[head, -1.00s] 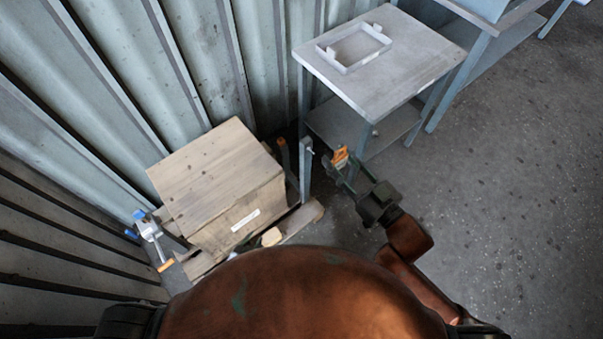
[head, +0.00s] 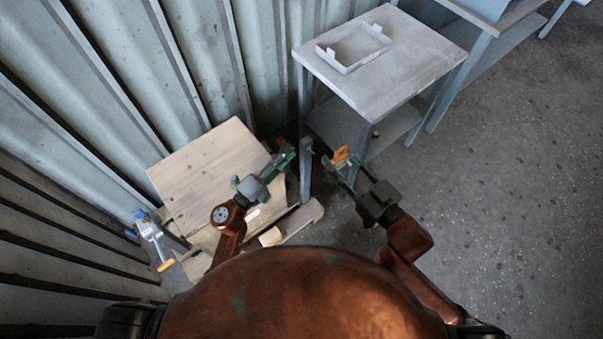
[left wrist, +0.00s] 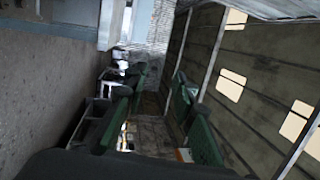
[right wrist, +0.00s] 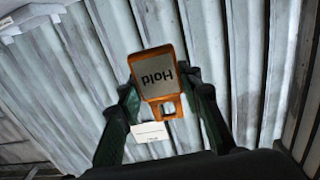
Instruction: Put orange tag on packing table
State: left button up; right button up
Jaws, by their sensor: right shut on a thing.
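The orange tag (head: 340,156) is in my right gripper (head: 337,168), held off the floor in front of the small grey table (head: 408,62). The small grey table has a lower shelf. Another grey table (head: 505,18) stands beyond it. I cannot tell which is the packing table.
A shallow pale tray (head: 353,48) lies on the small table's top; its front part is bare. The wooden box (head: 200,165) stands on a pallet by the corrugated wall. A clamp-like tool (head: 150,232) is left of it. Floor at right is clear.

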pick_arm(q)
jog(key=s+d+r+m+g+h, duration=0.35)
jog(key=s+r+m, duration=0.45)
jog(key=r+m, duration=0.35)
jog(key=m+y, duration=0.1)
jog(key=m, duration=0.7)
send_near(342, 157)
notch_tip(342, 157, up, 3)
jog(key=a, duration=0.2)
jog(key=shift+m+g+y, duration=0.25)
jog(key=x, duration=1.1)
jog(key=shift+s+d+r, duration=0.2)
jog(key=shift+s+d, duration=0.05)
jog(key=shift+d, duration=0.3)
grip_shut()
jog(key=shift+s, duration=0.1)
pick_arm(e)
jog(key=o, duration=1.2)
